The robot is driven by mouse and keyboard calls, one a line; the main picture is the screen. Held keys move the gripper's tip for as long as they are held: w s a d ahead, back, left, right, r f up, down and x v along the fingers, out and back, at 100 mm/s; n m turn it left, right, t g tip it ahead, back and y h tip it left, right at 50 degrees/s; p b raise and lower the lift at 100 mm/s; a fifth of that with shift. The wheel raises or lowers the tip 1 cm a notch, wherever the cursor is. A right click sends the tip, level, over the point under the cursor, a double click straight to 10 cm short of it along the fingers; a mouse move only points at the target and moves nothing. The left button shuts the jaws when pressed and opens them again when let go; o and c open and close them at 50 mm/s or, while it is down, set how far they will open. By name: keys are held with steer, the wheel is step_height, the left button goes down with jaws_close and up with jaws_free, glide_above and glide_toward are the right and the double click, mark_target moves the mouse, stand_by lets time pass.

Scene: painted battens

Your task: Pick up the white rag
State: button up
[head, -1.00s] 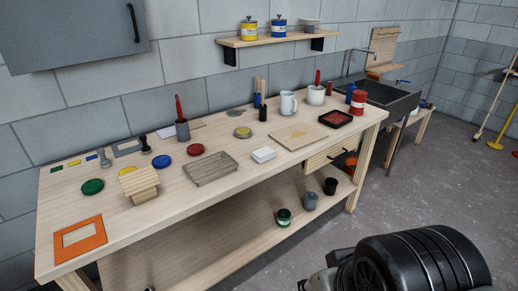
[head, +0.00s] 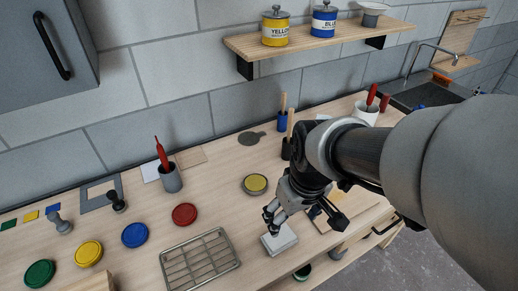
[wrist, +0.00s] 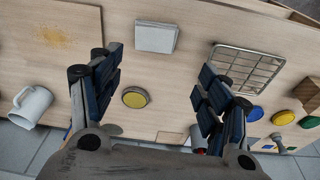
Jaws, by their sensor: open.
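The white rag (head: 281,240) is a small folded pad lying flat on the wooden bench, between the wire rack and the wooden board. It also shows in the wrist view (wrist: 156,37), at top centre, ahead of the space between my fingers. My gripper (head: 303,214) is open and empty above the bench. In the head view one finger covers part of the rag's upper edge. In the wrist view my gripper (wrist: 163,62) has its dark fingers spread wide, with bare bench and a yellow-topped tin between them. I see no contact with the rag.
The wire rack (head: 201,263) lies left of the rag. The yellow-topped tin (head: 255,185) stands behind it. The wooden board (wrist: 55,42) and white mug (wrist: 31,106) are on the other side. A shelf (head: 320,38) with tins hangs above the bench.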

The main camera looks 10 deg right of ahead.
mark_target(280, 237)
steer(key=shift+o, duration=1.2)
steer(key=w, duration=0.1)
steer(key=w+f+p, duration=0.1)
steer(key=shift+w+d+n+g, duration=0.15)
steer(key=shift+w+n+g, duration=0.15)
steer(key=shift+w+g, duration=0.1)
steer(key=shift+o, duration=0.7)
steer(key=shift+f+p, duration=0.35)
steer(key=shift+o, duration=1.1)
steer(key=f+b, duration=0.1)
steer(key=f, duration=0.3)
steer(key=w+f+b, duration=0.1)
steer(key=f+b, duration=0.1)
steer(key=f, duration=0.2)
steer(key=f+b, duration=0.1)
steer(key=f, duration=0.2)
steer(key=shift+w+a+f, duration=0.15)
steer(key=shift+a+f, duration=0.1)
steer(key=shift+f, duration=0.15)
steer(key=shift+w+f+b, duration=0.2)
steer(key=shift+f+b, duration=0.3)
steer(key=shift+f, duration=0.4)
steer(key=shift+w+f+b, duration=0.2)
steer(key=shift+f+b, duration=0.25)
steer(key=shift+f, duration=0.5)
steer(key=shift+w+f+b, duration=0.2)
steer(key=shift+f+b, duration=0.3)
steer(key=shift+f, duration=0.4)
